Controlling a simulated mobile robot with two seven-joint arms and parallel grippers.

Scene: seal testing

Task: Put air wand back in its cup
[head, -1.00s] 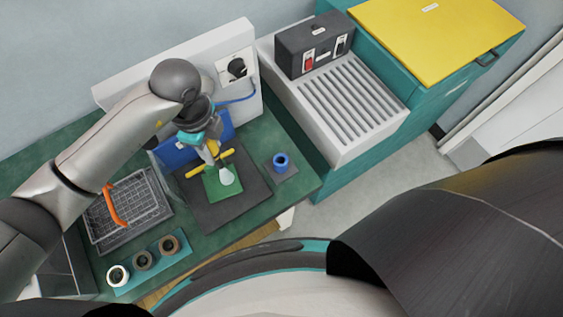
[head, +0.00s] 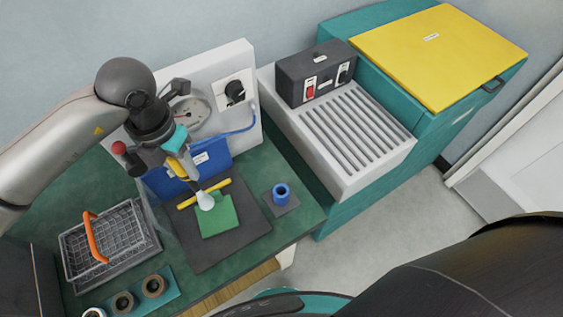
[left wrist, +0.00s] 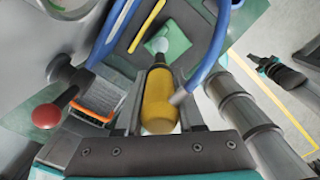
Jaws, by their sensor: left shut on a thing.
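The air wand (left wrist: 158,102) has a yellow handle and a pale nozzle tip. My left gripper (head: 178,160) is shut on the handle; it also shows in the left wrist view (left wrist: 163,112) with a finger on each side. The tip points down and appears over the upper left part of the green square (head: 222,215); I cannot tell whether it touches. The blue cup (head: 281,191) stands on a small dark pad to the right of the wand, apart from it. A dark shape at right in the left wrist view (left wrist: 280,73) may be my right gripper; its fingers are unclear.
A yellow bar (head: 203,193) lies by the green square on a dark mat (head: 250,225). A wire basket (head: 105,245) and several rings are at left. Blue hose (head: 235,131) runs near the panel.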

